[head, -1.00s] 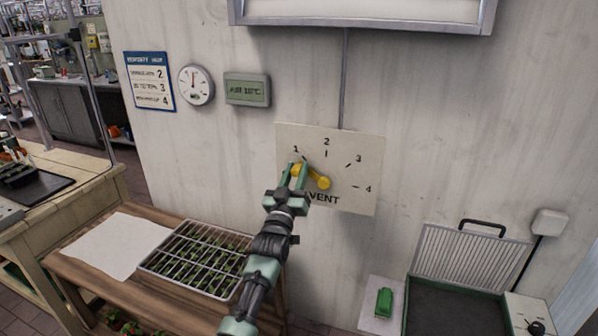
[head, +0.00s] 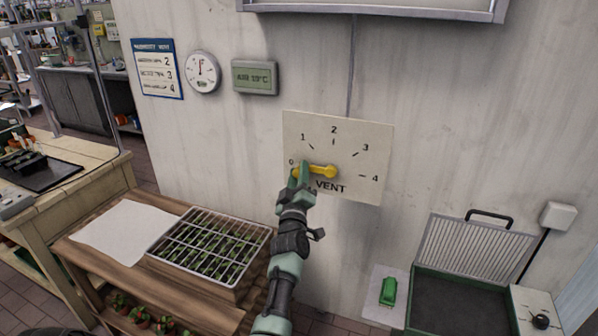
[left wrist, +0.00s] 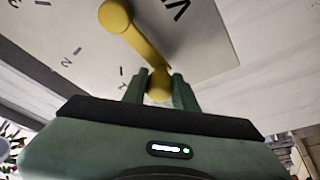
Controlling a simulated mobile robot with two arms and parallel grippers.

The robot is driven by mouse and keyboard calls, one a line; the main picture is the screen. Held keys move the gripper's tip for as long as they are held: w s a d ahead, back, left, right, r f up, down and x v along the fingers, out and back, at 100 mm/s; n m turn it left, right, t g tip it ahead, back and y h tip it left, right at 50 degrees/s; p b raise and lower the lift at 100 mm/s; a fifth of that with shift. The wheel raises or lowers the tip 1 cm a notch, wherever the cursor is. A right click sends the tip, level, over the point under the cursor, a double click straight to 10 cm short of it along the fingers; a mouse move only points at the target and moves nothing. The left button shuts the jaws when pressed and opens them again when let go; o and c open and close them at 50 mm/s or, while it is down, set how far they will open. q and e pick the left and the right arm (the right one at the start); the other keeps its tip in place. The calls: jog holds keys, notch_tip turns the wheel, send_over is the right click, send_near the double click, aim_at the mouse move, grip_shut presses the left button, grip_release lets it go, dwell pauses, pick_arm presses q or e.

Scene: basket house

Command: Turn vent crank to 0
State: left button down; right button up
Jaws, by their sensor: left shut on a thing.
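The yellow vent crank (head: 318,171) is mounted on a pale dial plate (head: 350,136) on the wall, marked 0 to 4 above the word VENT. Its hub is at the right and its arm points left, nearly level, toward the 0 mark. My left gripper (head: 299,174) is shut on the knob at the crank's outer end and partly hides it. In the left wrist view the crank (left wrist: 140,42) runs down from its hub to the knob between my two green fingers (left wrist: 160,88). My right gripper is not in view.
A wall gauge (head: 203,71), an air display (head: 255,77) and a blue-headed sign (head: 157,68) hang left of the dial. A caged seedling tray (head: 208,246) sits on the wooden bench below. An open green-framed box (head: 466,262) stands at lower right.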

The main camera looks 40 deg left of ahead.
pick_arm(q)
jog(key=shift+f, duration=0.25)
jog(key=c, duration=1.1)
grip_release()
jog(key=shift+r, duration=0.1)
jog(key=shift+s, duration=0.1)
jog(key=shift+s+d, duration=0.2)
jog(key=p+v, duration=0.2)
jog(key=v, duration=0.5)
jog(key=shift+p, duration=0.4)
